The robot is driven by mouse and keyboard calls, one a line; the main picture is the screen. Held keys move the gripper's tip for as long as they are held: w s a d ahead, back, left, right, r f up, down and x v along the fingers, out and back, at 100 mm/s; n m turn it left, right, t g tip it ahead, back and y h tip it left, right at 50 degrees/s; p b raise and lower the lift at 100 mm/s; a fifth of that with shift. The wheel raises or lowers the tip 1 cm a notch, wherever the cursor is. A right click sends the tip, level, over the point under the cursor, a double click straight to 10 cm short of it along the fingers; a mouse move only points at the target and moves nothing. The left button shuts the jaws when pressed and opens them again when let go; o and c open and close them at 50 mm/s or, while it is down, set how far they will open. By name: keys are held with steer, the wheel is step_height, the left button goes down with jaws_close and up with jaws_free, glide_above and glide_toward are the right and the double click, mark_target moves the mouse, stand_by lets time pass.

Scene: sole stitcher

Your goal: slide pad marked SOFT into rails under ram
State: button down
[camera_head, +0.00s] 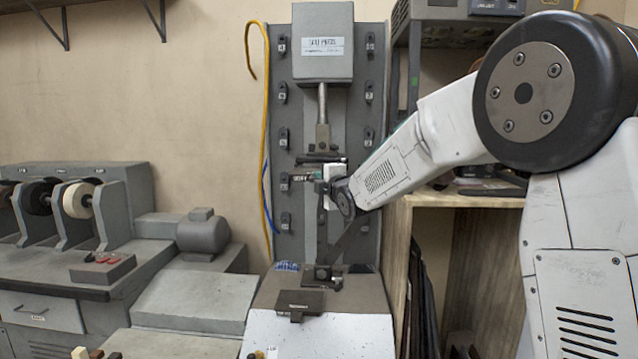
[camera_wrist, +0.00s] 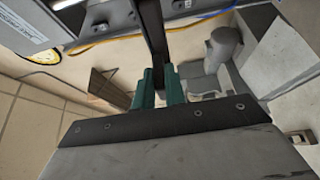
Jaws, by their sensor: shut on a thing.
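The press ram (camera_head: 322,108) hangs from the grey head in the middle of the head view, with a dark plate (camera_head: 322,158) at its lower end. My gripper (camera_head: 298,177) is just below that plate, in front of the grey back panel. In the wrist view its teal fingers (camera_wrist: 159,88) are shut on a dark, narrow piece (camera_wrist: 153,45) seen edge-on, running up to the top of the picture. I cannot read any SOFT mark on it. A dark pad-like block (camera_head: 300,302) with a front tab lies on the pale pedestal.
A dark fixture (camera_head: 323,277) stands on the pedestal (camera_head: 320,338) below my gripper. Yellow cable (camera_head: 264,150) runs down the panel's left side. A wooden shelf (camera_head: 455,201) stands close on the right. A grinder bench (camera_head: 75,285) is at left.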

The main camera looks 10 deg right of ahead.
steer(key=shift+w+d, duration=0.45)
steer(key=shift+w, duration=0.9)
steer(key=shift+w+d, duration=0.4)
steer(key=shift+w, duration=0.9)
steer(key=shift+w+d, duration=0.45)
steer(key=shift+w, duration=0.9)
steer(key=shift+s+f, duration=0.1)
steer(key=shift+s, duration=0.1)
steer(key=shift+w, duration=0.15)
steer(key=shift+w+d, duration=0.35)
steer(key=shift+w, duration=0.5)
steer(key=shift+w, duration=0.15)
steer(key=shift+w+d, duration=0.2)
steer(key=shift+w, duration=0.3)
steer(key=shift+w+d, duration=0.2)
steer(key=shift+w, duration=0.3)
steer(key=shift+w, duration=0.1)
steer(key=shift+w+d, duration=0.3)
steer(key=shift+w, duration=0.6)
steer(key=shift+w+d, duration=0.3)
steer(key=shift+w, duration=0.6)
